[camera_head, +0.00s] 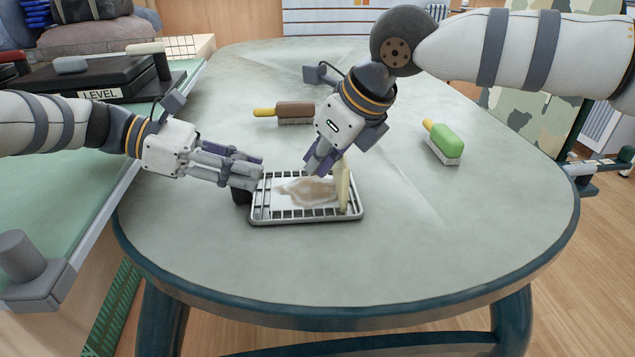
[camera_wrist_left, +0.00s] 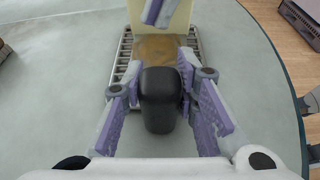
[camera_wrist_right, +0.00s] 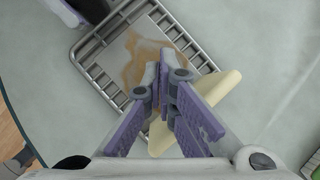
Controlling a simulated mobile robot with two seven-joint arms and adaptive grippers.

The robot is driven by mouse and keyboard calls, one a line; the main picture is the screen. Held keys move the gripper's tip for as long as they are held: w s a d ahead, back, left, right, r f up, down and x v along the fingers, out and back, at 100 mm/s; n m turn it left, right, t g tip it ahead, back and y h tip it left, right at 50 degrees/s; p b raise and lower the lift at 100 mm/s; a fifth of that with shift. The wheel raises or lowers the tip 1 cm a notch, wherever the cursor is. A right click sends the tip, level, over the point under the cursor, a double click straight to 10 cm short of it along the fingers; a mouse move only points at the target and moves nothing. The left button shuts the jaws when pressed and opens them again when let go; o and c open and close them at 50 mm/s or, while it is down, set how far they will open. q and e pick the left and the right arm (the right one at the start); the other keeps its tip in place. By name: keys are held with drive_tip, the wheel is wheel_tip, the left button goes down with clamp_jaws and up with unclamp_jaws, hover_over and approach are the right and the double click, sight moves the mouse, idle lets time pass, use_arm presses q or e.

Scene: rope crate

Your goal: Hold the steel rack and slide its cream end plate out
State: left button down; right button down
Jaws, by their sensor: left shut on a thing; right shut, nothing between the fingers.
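The steel rack (camera_head: 300,218) lies on the table, a wire-railed tray with a brown-stained white floor. Its cream end plate (camera_head: 342,188) stands upright across the rack near the right end. My left gripper (camera_head: 253,172) is shut on the black block-like handle (camera_wrist_left: 160,98) at the rack's left end. My right gripper (camera_head: 320,164) is shut and empty, pointing down over the rack just left of the plate. In the right wrist view its fingers (camera_wrist_right: 166,88) hide the middle of the plate (camera_wrist_right: 224,86); whether they touch it I cannot tell.
A brown brush with a yellow handle (camera_head: 290,112) lies behind the rack. A green brush (camera_head: 446,141) lies to the right. The table (camera_head: 430,250) is clear to the right and front of the rack. A side bench (camera_head: 85,205) with a black case stands at left.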

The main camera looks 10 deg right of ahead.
use_arm(q)
drive_tip(key=shift+f, duration=0.1)
use_arm(e)
drive_tip(key=shift+s+d, duration=0.2)
drive_tip(key=shift+d, duration=4.1)
drive_tip(key=shift+a, duration=0.15)
wheel_tip(320, 180, up, 7)
drive_tip(key=a, duration=0.1)
use_arm(q)
drive_tip(key=c, duration=1.2)
unclamp_jaws()
